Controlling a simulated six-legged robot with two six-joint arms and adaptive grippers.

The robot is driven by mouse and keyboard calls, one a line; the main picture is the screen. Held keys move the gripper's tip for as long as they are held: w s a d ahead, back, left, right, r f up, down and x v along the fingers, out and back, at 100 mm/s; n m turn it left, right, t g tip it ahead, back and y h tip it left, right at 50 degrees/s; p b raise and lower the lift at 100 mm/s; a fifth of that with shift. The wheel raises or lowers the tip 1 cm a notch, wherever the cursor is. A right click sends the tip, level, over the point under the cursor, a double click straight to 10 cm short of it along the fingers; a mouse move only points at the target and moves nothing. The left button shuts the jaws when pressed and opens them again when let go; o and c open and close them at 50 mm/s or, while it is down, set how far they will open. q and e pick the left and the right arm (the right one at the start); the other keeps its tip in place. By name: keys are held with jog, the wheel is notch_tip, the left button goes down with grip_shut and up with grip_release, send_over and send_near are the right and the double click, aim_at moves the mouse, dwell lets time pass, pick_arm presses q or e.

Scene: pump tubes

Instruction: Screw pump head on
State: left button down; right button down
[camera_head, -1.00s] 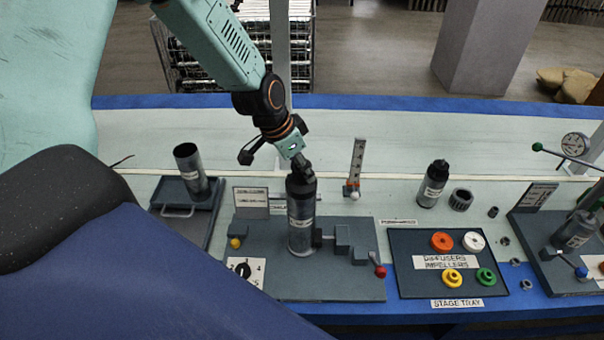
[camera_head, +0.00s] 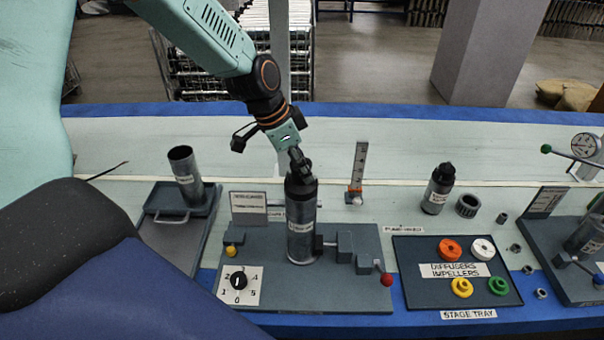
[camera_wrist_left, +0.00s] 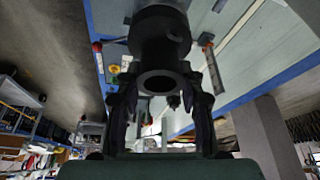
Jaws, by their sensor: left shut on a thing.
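A grey metal pump tube (camera_head: 301,238) with a white label stands upright in the fixture on the dark base plate (camera_head: 345,297). A black pump head (camera_head: 301,186) sits at its top; I cannot tell how far its thread is engaged. My left gripper (camera_head: 299,164) comes down from above and is shut on the top of the pump head. In the left wrist view the dark, round pump head (camera_wrist_left: 158,50) with its open bore is between the two fingers (camera_wrist_left: 160,105). The fingers hide part of the head. My right gripper is not in view.
A red-knobbed clamp lever (camera_head: 386,279) and a numbered dial (camera_head: 239,283) are on the base plate. A grey tube (camera_head: 185,170) stands in a tray at left.

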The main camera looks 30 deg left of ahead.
pick_arm(q)
jog(key=c, duration=1.3)
grip_release()
jog(key=shift+w, duration=0.1)
jog(key=o, duration=0.6)
jog(key=shift+c, duration=0.2)
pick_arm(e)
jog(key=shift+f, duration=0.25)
pick_arm(q)
jog(key=shift+a+r, duration=0.15)
jog(key=shift+r, duration=0.45)
jog(key=v, duration=1.1)
jog(key=shift+s, duration=0.25)
jog(key=shift+f, duration=0.15)
